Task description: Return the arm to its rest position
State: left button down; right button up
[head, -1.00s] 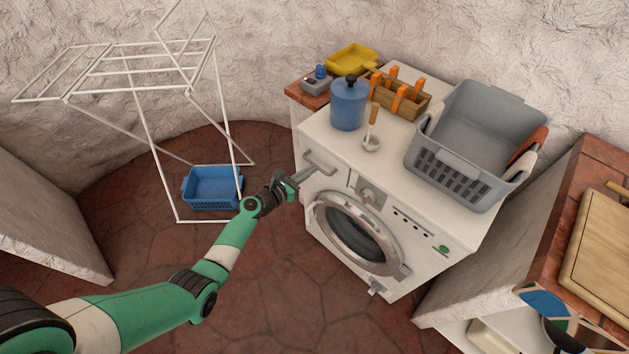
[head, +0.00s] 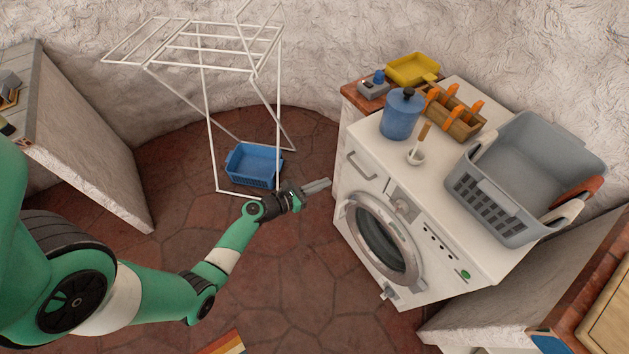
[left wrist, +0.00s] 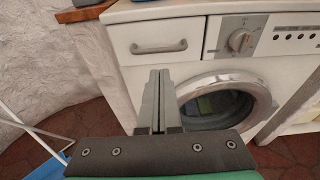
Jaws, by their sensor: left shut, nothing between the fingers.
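My left arm (head: 235,246) is green and white and reaches in from the left in the head view. Its gripper (head: 322,185) is shut and empty, in the air just left of the white washing machine (head: 352,222). In the left wrist view the two grey fingers (left wrist: 156,95) lie together with nothing between them. Behind them the washing machine's drawer handle (left wrist: 158,48) and round door (left wrist: 222,103) show. The drawer and the door look shut. My right gripper is not in view.
A white drying rack (head: 208,95) and a blue basket (head: 253,164) stand left of the gripper. On the machine are a blue canister (head: 402,117), a wooden caddy (head: 455,121) and a grey laundry basket (head: 535,165).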

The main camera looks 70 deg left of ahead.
pick_arm(q)
jog(key=v, duration=0.2)
jog(key=shift+s+d, duration=0.1)
jog(key=shift+s, duration=0.2)
